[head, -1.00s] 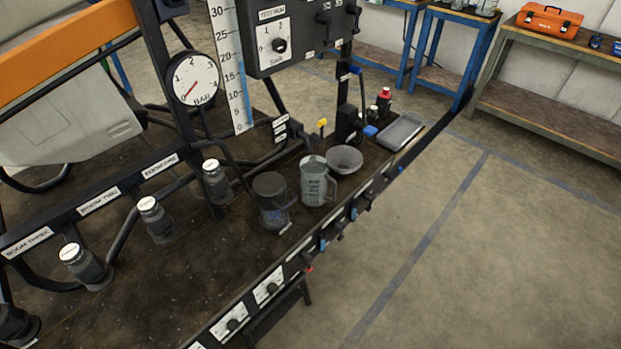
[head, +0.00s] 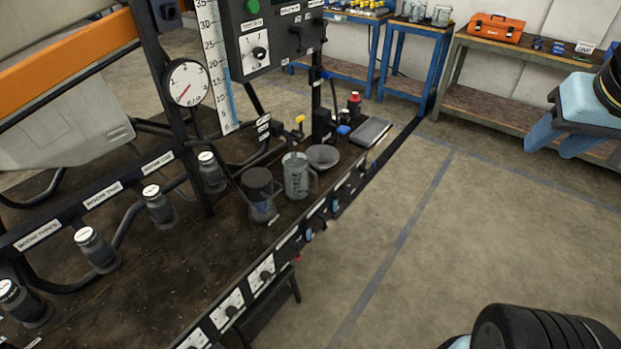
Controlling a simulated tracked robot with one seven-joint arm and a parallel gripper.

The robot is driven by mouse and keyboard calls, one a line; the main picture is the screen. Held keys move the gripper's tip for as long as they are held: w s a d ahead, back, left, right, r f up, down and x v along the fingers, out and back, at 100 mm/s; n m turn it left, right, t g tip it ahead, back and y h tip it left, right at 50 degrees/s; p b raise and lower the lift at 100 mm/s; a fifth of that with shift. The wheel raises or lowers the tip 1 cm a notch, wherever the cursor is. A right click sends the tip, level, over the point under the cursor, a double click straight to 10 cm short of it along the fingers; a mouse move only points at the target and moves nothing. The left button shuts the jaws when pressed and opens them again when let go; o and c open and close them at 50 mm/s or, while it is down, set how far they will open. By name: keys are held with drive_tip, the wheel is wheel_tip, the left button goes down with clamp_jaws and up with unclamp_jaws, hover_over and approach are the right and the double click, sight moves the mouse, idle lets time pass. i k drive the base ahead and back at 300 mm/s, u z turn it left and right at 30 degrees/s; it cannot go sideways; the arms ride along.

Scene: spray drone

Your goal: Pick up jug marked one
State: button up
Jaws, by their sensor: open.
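A clear measuring jug (head: 297,177) with a handle and dark print stands upright on the dark bench. A darker container with a black lid (head: 259,192) stands just left of it. Several clear jugs (head: 441,15) stand on a blue-legged table at the top. No number is readable on any jug, so I cannot tell which is marked one. My gripper (head: 548,150) shows at the right edge, light blue, its fingers apart and empty. It is in the air, well away from all the jugs.
A grey funnel or bowl (head: 323,157), a grey tray (head: 371,133) and a red-capped bottle (head: 354,103) are near the clear jug. An orange toolbox (head: 496,28) is on the back workbench. The floor (head: 440,235) right of the bench is clear.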

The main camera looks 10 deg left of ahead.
sight(296, 169)
drive_tip(key=u, duration=0.8)
drive_tip(key=k, duration=0.55)
drive_tip(key=u, duration=0.45)
drive_tip(key=i, duration=0.4)
drive_tip(key=z, duration=0.2)
